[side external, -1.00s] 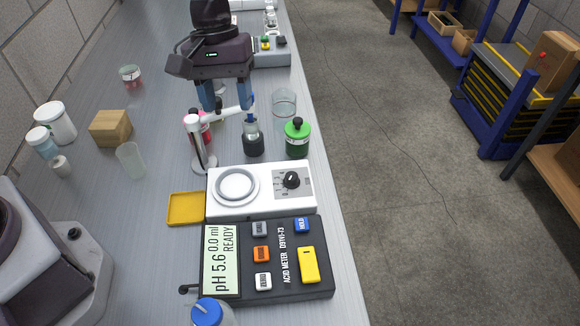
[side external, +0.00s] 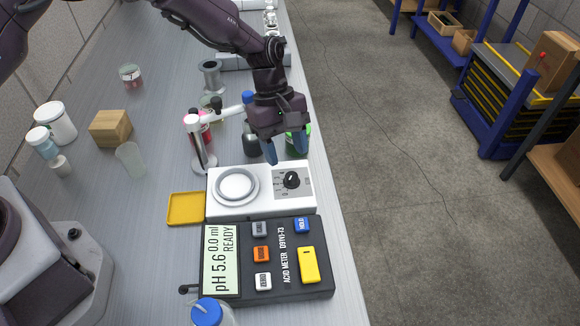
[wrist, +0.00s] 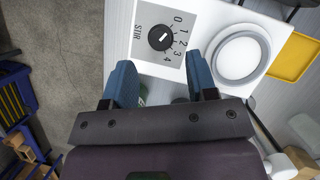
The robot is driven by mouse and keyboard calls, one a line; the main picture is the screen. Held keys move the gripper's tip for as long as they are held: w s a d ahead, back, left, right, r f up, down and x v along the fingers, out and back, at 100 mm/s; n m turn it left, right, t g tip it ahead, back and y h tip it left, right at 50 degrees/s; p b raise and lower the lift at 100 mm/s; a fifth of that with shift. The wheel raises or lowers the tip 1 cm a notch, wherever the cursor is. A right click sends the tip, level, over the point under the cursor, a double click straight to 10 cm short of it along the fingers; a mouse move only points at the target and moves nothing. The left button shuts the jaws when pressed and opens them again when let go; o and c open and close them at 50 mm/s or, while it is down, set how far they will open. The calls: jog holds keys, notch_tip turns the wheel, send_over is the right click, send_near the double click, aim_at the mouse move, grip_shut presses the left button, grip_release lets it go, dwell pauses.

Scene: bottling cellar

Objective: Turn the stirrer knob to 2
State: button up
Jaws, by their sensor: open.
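The white stirrer (side external: 238,207) stands on the bench with a round plate on its left. Its black stirrer knob (side external: 292,180) sits on a grey scale panel at the right. In the wrist view the knob (wrist: 160,38) has a short white mark, with numbers 0 to 4 and "STIR" around it. I cannot tell surely which number the mark meets. My gripper (side external: 287,158) is open and empty, just behind and above the knob, apart from it. In the wrist view its blue fingers (wrist: 160,66) lie on either side below the knob.
The acid meter (side external: 268,285) reading pH 5.6 stands in front of the stirrer. A yellow tray (side external: 186,207) lies to its left. A clamp stand (side external: 197,145) rises behind it. A green bottle (side external: 304,140) is partly hidden behind my gripper. The bench's right edge is close.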

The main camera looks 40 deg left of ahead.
aim_at(292, 175)
jog(key=shift+x, duration=2.4)
jog(key=c, duration=0.9)
